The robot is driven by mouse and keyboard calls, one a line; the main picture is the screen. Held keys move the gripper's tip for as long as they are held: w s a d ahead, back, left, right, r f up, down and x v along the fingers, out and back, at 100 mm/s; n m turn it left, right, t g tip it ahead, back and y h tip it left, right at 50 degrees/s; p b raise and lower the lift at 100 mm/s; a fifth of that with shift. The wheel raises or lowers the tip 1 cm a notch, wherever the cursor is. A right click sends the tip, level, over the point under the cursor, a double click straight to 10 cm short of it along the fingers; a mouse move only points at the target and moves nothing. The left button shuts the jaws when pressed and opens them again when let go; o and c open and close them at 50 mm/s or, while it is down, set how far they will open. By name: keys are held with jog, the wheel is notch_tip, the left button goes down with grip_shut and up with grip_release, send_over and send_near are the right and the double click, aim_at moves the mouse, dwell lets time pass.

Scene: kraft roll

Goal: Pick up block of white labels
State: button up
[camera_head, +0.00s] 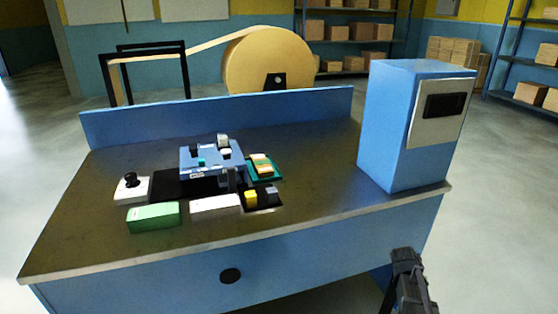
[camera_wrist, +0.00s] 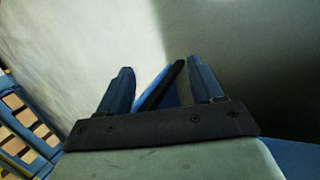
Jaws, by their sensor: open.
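The block of white labels (camera_head: 215,203) appears to be the low white block lying flat near the front middle of the bench in the head view. It lies between a green block on its left and a small black tray on its right. My gripper (camera_wrist: 163,78) is open in the wrist view, its two fingers apart with nothing held. A dark part of my arm shows at the lower right of the head view, off the bench's front right corner and well away from the white block. The wrist view does not show the block.
The bench (camera_head: 310,150) holds a green block (camera_head: 153,217), a black tray (camera_head: 262,204) with a yellow piece, a blue device (camera_head: 208,160), a joystick box (camera_head: 131,187) and a teal tray (camera_head: 265,170). A tall blue cabinet (camera_head: 395,125) stands right. The bench's front right is clear.

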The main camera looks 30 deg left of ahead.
jog(key=w+a+r+n+t, duration=0.1)
jog(key=w+a+r+t, duration=0.2)
jog(key=r, duration=0.8)
jog(key=w+a+r+n+h, duration=0.1)
jog(key=w+a+r, duration=0.1)
jog(key=w+r, duration=0.6)
jog(key=w+a+r+n+t, duration=0.1)
jog(key=w+a+r+t, duration=0.15)
jog(key=r, duration=1.05)
jog(key=s+a+r+n+t, duration=0.15)
jog(key=a+r, duration=0.35)
jog(key=r, duration=1.3)
jog(key=s+a+r+m+t, duration=0.15)
jog(key=a+r, duration=0.25)
jog(key=r, duration=1.4)
jog(key=m+g+y, duration=0.2)
jog(key=g+y, duration=0.6)
jog(key=g, duration=0.1)
send_over(223, 137)
jog(key=s+d, duration=0.1)
jog(key=shift+t, duration=0.25)
notch_tip(223, 137, down, 24)
jog(key=shift+s+d+r, duration=0.1)
jog(key=shift+d, duration=0.05)
jog(key=shift+x, duration=2.75)
